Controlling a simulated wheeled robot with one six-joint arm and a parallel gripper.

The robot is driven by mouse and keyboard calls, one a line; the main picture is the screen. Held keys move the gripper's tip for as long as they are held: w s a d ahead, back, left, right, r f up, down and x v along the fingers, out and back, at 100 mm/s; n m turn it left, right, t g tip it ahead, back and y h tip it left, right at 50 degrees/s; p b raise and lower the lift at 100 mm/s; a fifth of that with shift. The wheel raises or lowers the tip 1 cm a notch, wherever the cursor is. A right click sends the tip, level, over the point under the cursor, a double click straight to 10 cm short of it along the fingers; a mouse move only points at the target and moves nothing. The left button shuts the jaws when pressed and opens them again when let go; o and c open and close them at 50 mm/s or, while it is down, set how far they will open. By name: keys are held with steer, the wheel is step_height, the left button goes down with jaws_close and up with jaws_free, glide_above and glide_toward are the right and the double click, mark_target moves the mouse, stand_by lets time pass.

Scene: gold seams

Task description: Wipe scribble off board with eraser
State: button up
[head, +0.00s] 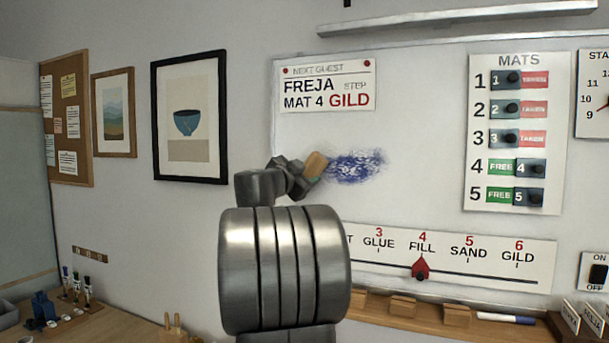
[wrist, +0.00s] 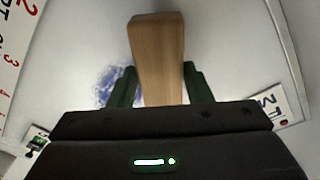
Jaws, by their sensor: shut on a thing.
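The whiteboard (head: 420,190) hangs on the wall ahead. A blue scribble (head: 356,166) is on it, below the guest sign; in the wrist view the scribble (wrist: 112,86) shows to the left of the eraser. My gripper (head: 308,175) is shut on the wooden eraser (head: 316,163), at the scribble's left end. In the wrist view the eraser (wrist: 158,50) sits between the two dark green fingers of my gripper (wrist: 160,85). The eraser's wiping face is hidden, and I cannot tell whether it touches the board.
A guest sign (head: 327,88) is above the scribble, a step scale (head: 450,258) with a red pointer below it, and a mats panel (head: 517,132) to the right. A wooden ledge (head: 460,322) holds wooden blocks and a marker (head: 506,318).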

steer(key=shift+b+x, duration=0.3)
steer(key=shift+x, duration=0.6)
steer(key=shift+a, duration=0.1)
steer(key=shift+s+d+f+b, duration=0.15)
steer(key=shift+d+b, duration=0.25)
steer(key=shift+b, duration=0.2)
steer(key=shift+s+d+f+b, duration=0.15)
steer(key=shift+d+b, duration=0.25)
steer(key=shift+b, duration=0.15)
steer(key=shift+s+d+r+b, duration=0.1)
steer(key=shift+s+d+b, duration=0.1)
steer(key=shift+d+b, duration=0.2)
steer(key=shift+s+d+r+b, duration=0.1)
steer(key=shift+s+d+b, duration=0.15)
steer(key=shift+d, duration=0.15)
steer(key=shift+s+d+f+b, duration=0.1)
steer(key=shift+s+d+b, duration=0.15)
steer(key=shift+d+b, duration=0.65)
steer(key=shift+s+d+b, duration=0.25)
steer(key=shift+d+b, duration=0.1)
steer(key=shift+d, duration=0.4)
steer(key=shift+s+d+b, duration=0.35)
steer(key=shift+d+b, duration=0.35)
steer(key=shift+d, duration=0.15)
steer(key=shift+s+d+b, duration=0.3)
steer(key=shift+d, duration=0.45)
